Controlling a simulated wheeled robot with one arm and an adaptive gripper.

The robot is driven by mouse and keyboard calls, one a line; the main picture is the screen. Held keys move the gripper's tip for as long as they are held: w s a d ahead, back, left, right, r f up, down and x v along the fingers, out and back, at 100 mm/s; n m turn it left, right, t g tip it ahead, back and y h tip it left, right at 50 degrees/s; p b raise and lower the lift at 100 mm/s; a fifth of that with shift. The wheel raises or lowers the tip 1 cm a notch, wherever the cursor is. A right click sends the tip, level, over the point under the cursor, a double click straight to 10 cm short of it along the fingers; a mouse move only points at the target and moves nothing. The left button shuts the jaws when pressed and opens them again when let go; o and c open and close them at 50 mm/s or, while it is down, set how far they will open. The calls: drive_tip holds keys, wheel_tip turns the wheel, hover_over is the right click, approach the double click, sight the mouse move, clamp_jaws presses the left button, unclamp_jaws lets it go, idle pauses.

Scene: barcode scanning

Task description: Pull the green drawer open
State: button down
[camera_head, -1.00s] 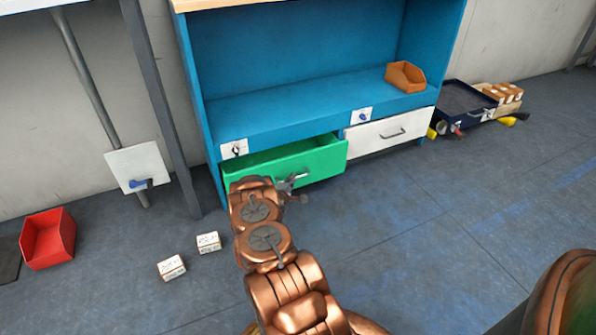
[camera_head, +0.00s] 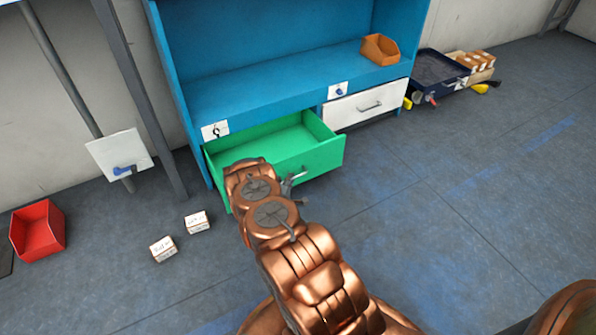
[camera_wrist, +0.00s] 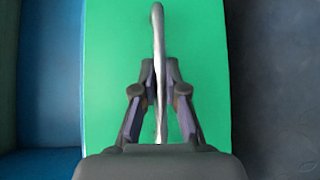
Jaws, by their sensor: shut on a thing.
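The green drawer (camera_head: 318,160) is pulled partway out of the left side of the blue workbench, and its empty inside shows. My gripper (camera_head: 296,182) is at the drawer's front, mostly hidden behind my copper arm in the head view. In the wrist view, the green drawer front (camera_wrist: 110,75) fills the middle. The grey metal handle (camera_wrist: 158,45) runs lengthwise between the fingers of my gripper (camera_wrist: 160,85), which is shut on it.
A white drawer (camera_head: 368,103) beside it is closed. An orange bin (camera_head: 379,48) sits on the blue shelf (camera_head: 265,92). A red bin (camera_head: 38,230) and two small boxes (camera_head: 197,222) lie on the floor at left.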

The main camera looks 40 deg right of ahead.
drive_tip(key=shift+s, duration=0.3)
drive_tip(key=c, duration=1.2)
unclamp_jaws()
drive_tip(key=shift+a, duration=0.15)
drive_tip(key=v, duration=1.2)
